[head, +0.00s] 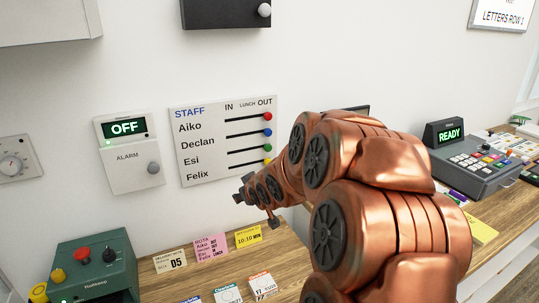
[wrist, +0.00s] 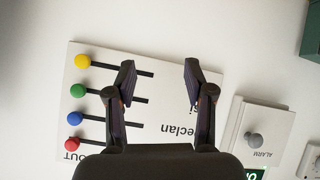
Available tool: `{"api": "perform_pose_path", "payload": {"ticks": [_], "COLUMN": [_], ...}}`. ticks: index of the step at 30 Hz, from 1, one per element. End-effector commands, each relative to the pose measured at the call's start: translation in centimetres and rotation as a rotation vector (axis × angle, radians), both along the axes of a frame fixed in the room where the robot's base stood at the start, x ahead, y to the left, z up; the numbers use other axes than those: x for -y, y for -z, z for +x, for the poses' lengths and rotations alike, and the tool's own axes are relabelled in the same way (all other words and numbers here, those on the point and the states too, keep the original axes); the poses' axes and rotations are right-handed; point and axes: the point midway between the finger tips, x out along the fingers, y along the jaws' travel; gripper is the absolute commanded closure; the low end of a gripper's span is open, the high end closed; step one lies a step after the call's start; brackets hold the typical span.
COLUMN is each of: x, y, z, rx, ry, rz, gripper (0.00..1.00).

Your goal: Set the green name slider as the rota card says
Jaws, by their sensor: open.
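The staff board (head: 222,140) hangs on the wall with IN, LUNCH and OUT columns. The green slider (head: 267,147) is on Esi's row at the OUT end; it also shows in the wrist view (wrist: 78,91), with its slot running right toward my gripper. The pink rota card (head: 210,247) stands on the desk below the board; its small lines are too small to read surely. My gripper (wrist: 159,82) is open and empty in front of the board, its fingers over the IN side, apart from the green knob. In the head view my gripper (head: 244,190) is near the board's lower right.
Red (head: 267,116), blue (head: 267,132) and yellow (head: 267,161) knobs are also at OUT, close around the green one. An alarm box (head: 130,170) reading OFF hangs left of the board. Yellow (head: 248,236) and cream (head: 170,261) cards flank the rota card.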

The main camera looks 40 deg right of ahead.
Motion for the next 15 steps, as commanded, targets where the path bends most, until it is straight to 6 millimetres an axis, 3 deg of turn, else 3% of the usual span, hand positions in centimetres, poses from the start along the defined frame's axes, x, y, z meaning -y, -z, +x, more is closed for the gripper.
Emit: {"api": "perform_pose_path", "payload": {"ticks": [1,6,9,15], "x": [2.0,7.5,10.2,13.4], "y": [0.3,-1.4,-2.6,-4.4], "z": [0.5,1.8,1.7,0.6], "rx": [0.056,0.273,0.391,0.551], "ry": [0.006,-0.004,-0.01,-0.018], "rz": [-0.012,-0.082,-0.12,-0.175], "gripper": [0.47,0.47,0.47,0.47]}}
